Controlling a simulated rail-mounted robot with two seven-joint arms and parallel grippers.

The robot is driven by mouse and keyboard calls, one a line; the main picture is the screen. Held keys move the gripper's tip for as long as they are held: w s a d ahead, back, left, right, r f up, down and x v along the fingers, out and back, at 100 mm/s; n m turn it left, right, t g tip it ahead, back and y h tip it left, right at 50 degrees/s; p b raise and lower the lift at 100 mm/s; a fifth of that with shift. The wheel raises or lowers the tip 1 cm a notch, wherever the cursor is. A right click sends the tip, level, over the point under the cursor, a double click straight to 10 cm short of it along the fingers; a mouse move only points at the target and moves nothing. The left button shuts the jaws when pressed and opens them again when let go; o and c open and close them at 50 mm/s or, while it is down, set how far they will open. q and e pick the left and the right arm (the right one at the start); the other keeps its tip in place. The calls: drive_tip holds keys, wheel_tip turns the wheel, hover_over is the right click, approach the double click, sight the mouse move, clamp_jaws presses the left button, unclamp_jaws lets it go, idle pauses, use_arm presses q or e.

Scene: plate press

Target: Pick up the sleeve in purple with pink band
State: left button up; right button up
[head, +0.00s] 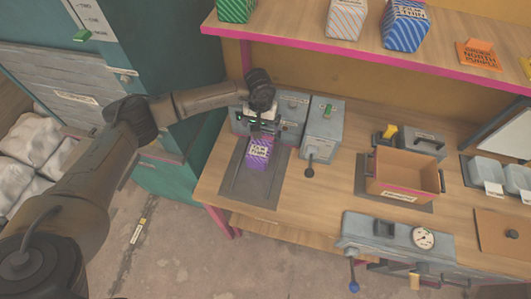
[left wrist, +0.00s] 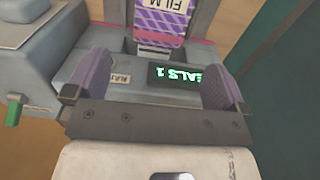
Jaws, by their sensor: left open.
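The purple striped sleeve (head: 258,155) with a white label stands on a dark mat in front of a grey machine (head: 291,108) on the bench. In the left wrist view the sleeve (left wrist: 162,14) shows at the top, cut off by the edge, with a pink band low on it. My left gripper (head: 262,120) hangs over the machine, just behind the sleeve. In the left wrist view my left gripper (left wrist: 156,72) is open, its purple pads apart, with nothing between them. A green-lit display (left wrist: 186,77) reading "SEALS 1" lies beyond them. My right gripper is not in view.
A grey lever box (head: 322,132) stands right of the machine. An open brown box (head: 402,177) and a gauge unit (head: 400,238) are further right. A shelf (head: 300,40) with other striped sleeves hangs above the bench. Bare bench lies right of the mat.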

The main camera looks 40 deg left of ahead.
sight(261, 143)
use_arm(q)
wheel_tip(261, 143, down, 13)
drive_tip(key=shift+s+f+p, duration=0.15)
drive_tip(key=shift+f+p, duration=0.05)
drive_tip(key=shift+p, duration=0.35)
drive_tip(key=shift+c, duration=0.4)
drive_tip(key=c, duration=0.9)
drive_tip(key=shift+r, duration=0.15)
